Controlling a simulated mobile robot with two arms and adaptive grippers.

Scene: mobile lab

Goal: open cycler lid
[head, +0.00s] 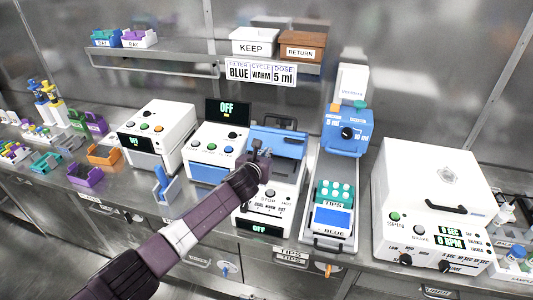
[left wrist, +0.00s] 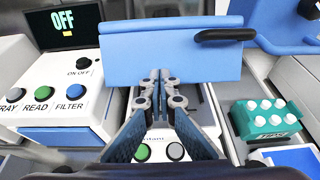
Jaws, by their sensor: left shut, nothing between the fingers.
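The cycler is the white machine (head: 268,196) in the middle of the bench, with a display reading OFF low on its front. Its blue lid (head: 290,148) is at the top back, and a black handle shows behind it. In the left wrist view the lid (left wrist: 165,58) is a broad blue panel with the black handle (left wrist: 225,35) at its upper right. I cannot tell how far the lid is raised. My left gripper (head: 258,150) is shut and empty at the lid's front. Its fingertips (left wrist: 160,78) overlap the panel's lower edge; contact is unclear. My right gripper is not in view.
A white reader with its OFF screen (head: 228,110) stands left of the cycler. A blue dosing station (head: 346,130) with a teal tip rack (head: 335,192) stands close on the right. A large white spinner (head: 430,185) is further right. A shelf (head: 180,58) runs behind.

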